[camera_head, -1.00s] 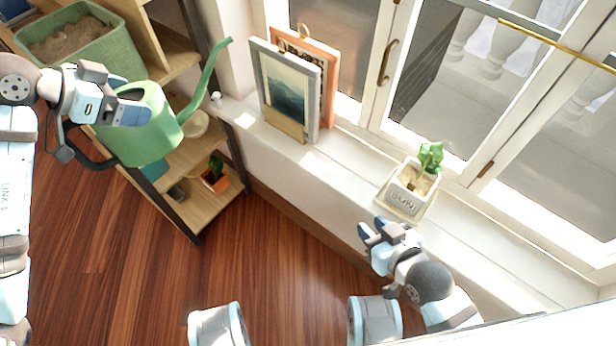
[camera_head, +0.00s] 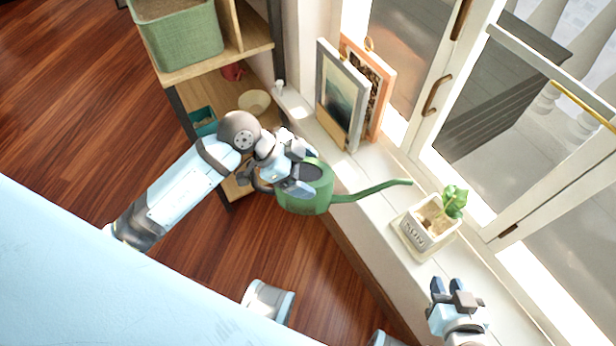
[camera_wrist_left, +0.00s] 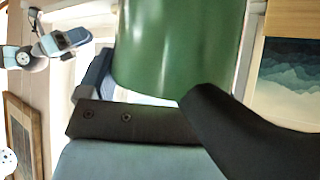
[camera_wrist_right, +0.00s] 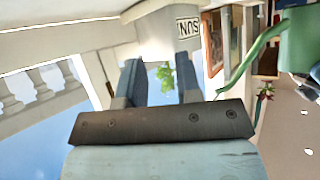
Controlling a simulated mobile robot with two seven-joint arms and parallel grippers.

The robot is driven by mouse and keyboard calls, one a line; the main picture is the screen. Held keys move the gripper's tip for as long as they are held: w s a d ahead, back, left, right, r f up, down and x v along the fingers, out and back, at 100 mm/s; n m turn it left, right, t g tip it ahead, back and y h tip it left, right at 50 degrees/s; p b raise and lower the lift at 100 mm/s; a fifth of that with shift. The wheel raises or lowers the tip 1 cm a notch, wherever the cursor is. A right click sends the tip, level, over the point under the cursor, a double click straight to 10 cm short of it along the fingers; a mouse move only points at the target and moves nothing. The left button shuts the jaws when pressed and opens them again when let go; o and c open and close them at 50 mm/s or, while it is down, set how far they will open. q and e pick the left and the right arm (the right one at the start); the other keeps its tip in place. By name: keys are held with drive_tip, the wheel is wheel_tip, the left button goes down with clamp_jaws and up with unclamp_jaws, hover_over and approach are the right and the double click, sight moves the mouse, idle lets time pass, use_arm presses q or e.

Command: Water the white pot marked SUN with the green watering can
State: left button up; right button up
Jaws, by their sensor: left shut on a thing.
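The green watering can (camera_head: 308,196) is held by my left gripper (camera_head: 296,172), which is shut on its dark handle. Its long spout (camera_head: 375,190) points right, with the tip just left of the plant and above the sill. The can's body fills the upper middle of the left wrist view (camera_wrist_left: 180,45). The white pot marked SUN (camera_head: 420,232) stands on a pale saucer (camera_head: 408,247) on the sill, with a small green plant and soil in it. It also shows in the right wrist view (camera_wrist_right: 178,35). My right gripper (camera_head: 452,290) is empty and open, near the pot's front side.
Two framed pictures (camera_head: 345,95) lean against the window side on the white sill (camera_head: 378,160). Window handles (camera_head: 436,95) are behind the sill.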

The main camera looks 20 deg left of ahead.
sight(328, 193)
drive_tip(key=shift+f, duration=0.1)
use_arm(q)
drive_tip(key=shift+s+d+f+b, duration=0.25)
drive_tip(key=shift+s+d+f, duration=0.1)
drive_tip(key=shift+d+f, duration=0.25)
drive_tip(key=shift+s+d+f+b, duration=0.3)
drive_tip(key=shift+d+f, duration=0.2)
drive_tip(key=shift+d, duration=0.15)
use_arm(e)
drive_tip(key=shift+f, duration=0.15)
use_arm(q)
drive_tip(key=d, duration=0.1)
drive_tip(key=d+f+b, duration=0.1)
drive_tip(key=d+y, duration=0.1)
drive_tip(key=shift+w+f+m, duration=0.25)
drive_tip(key=shift+w+m, duration=0.05)
use_arm(e)
drive_tip(key=shift+w+a, duration=0.15)
drive_tip(key=shift+a, duration=0.05)
use_arm(q)
drive_tip(key=shift+d+r+g+y+p, duration=0.1)
drive_tip(key=shift+r+g+y+p, duration=0.2)
drive_tip(key=shift+p, duration=0.15)
drive_tip(key=shift+f+p, duration=0.1)
drive_tip(key=shift+p, duration=0.3)
drive_tip(key=shift+f+y+p, duration=0.3)
use_arm(e)
drive_tip(key=shift+s+d+r, duration=0.2)
drive_tip(key=shift+d, duration=0.05)
drive_tip(key=shift+r, duration=0.15)
